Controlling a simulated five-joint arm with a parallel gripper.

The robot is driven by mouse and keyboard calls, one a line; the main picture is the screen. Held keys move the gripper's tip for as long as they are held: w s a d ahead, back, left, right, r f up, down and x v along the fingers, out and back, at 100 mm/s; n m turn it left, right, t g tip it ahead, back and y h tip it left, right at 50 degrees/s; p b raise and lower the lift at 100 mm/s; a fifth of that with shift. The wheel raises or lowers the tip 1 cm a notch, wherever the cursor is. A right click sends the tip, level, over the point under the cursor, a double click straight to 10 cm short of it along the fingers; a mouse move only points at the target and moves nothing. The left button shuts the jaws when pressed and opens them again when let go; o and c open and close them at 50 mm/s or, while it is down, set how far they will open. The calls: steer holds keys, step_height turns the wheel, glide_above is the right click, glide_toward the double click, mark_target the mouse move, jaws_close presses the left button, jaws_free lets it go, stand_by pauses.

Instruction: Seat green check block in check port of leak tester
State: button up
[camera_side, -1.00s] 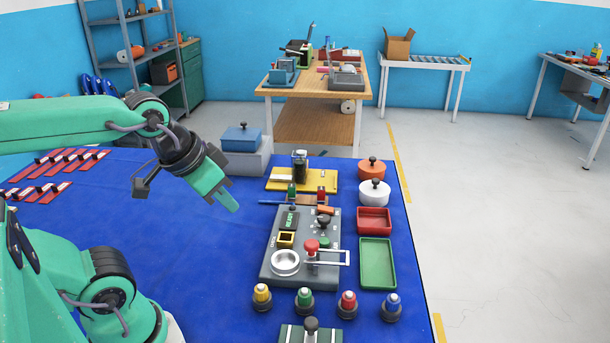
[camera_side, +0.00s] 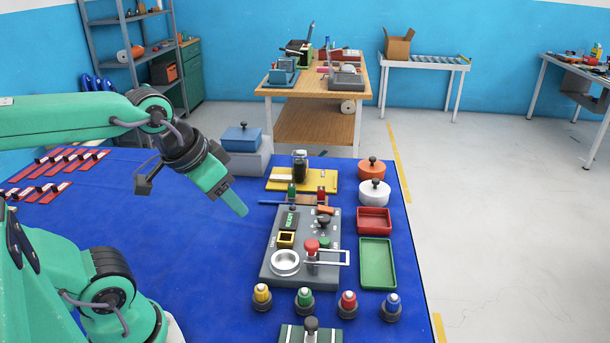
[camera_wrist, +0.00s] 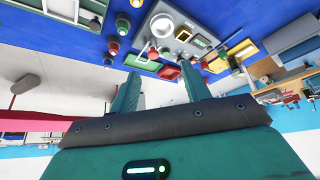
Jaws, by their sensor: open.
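A small dark-topped green block (camera_side: 291,194), which looks like the check block, stands on a low rack behind the grey leak tester (camera_side: 268,270). The tester has a yellow-framed square opening (camera_side: 286,239), likely the check port, with a dark interior, below a green READY display (camera_side: 289,220). My gripper (camera_side: 243,211) is above the blue mat, left of the rack and tester, pointing down and right. In the wrist view my gripper (camera_wrist: 160,72) has its fingers apart with nothing between them. The tester (camera_wrist: 184,37) shows beyond the fingertips there.
A red block (camera_side: 321,194) shares the rack. A yellow plate (camera_side: 275,184) with a dark-topped jar lies behind it. A red tray (camera_side: 374,221) and green tray (camera_side: 377,264) are on the right. Several coloured knobs stand in front. A red clamp knob (camera_side: 311,245) rises from the tester.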

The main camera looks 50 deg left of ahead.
steer(key=w+a+r+n+g, duration=0.1)
steer(key=w+a+r+n, duration=0.15)
steer(key=w, duration=0.65)
steer(key=n+g, duration=0.5)
steer(key=n, duration=0.2)
glide_above(292, 185)
steer(key=shift+m, duration=0.25)
step_height(292, 185, down, 15)
steer(key=shift+d+f, duration=0.1)
steer(key=shift+f, duration=0.05)
steer(key=shift+a+f, duration=0.2)
steer(key=shift+s+d+f, duration=0.1)
steer(key=shift+d+f, duration=0.05)
steer(key=shift+f, duration=3.8)
jaws_close()
